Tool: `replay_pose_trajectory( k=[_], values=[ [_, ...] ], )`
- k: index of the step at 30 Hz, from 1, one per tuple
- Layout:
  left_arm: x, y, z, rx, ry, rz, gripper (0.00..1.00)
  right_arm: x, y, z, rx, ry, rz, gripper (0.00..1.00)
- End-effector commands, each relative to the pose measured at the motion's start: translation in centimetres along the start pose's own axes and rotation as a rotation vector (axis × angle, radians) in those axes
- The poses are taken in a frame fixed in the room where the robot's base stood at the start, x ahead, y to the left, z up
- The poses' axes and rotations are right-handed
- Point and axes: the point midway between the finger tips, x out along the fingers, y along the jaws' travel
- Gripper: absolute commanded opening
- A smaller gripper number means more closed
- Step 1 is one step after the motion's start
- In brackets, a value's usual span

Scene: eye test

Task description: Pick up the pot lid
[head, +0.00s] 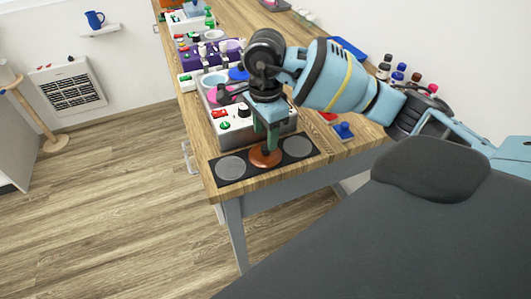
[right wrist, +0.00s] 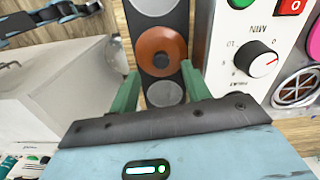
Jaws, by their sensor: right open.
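The pot lid (head: 259,161) is a round orange-brown disc lying on the middle of a dark strip (head: 247,163) with grey discs at both ends. In the right wrist view the lid (right wrist: 147,45) shows a dark knob at its centre. My right gripper (head: 267,146) points down over the lid, its green fingers close above it in the head view. In the right wrist view the open gripper (right wrist: 160,72) has one finger towards each side of the lid, with nothing held. I cannot tell whether the fingertips touch the lid. My left gripper is not in view.
A grey-white box with knobs and a red switch (head: 219,114) stands right behind the strip. A blue stamp-like object (head: 343,130) lies to the right. Bottles (head: 398,76) and many small items crowd the bench further back. The bench's front edge is close to the strip.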

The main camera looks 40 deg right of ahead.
Motion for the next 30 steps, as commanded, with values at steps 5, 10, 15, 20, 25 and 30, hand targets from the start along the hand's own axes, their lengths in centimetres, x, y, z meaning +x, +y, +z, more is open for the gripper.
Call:
replay_pose_trajectory(
  k=[5, 10, 15, 20, 25, 30],
  values=[
    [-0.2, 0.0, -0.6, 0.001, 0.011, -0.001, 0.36, 2.6, 0.0, -0.1, 0.001, 0.000, 0.003, 0.48],
    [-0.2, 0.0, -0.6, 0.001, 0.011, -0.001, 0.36, 4.0, -0.1, -0.1, -0.001, 0.000, 0.001, 0.48],
    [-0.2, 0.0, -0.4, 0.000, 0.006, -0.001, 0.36, 4.2, -0.1, -0.1, -0.001, 0.000, 0.000, 0.48],
    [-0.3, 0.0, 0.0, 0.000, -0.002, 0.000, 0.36, 4.2, -0.1, -0.1, 0.000, 0.000, 0.000, 0.37],
    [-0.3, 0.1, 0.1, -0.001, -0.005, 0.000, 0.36, 4.2, -0.1, -0.1, 0.000, 0.000, 0.000, 0.15],
    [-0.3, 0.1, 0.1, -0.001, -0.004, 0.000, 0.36, 4.1, -0.1, -0.1, 0.000, 0.000, 0.000, 0.00]
  ],
)
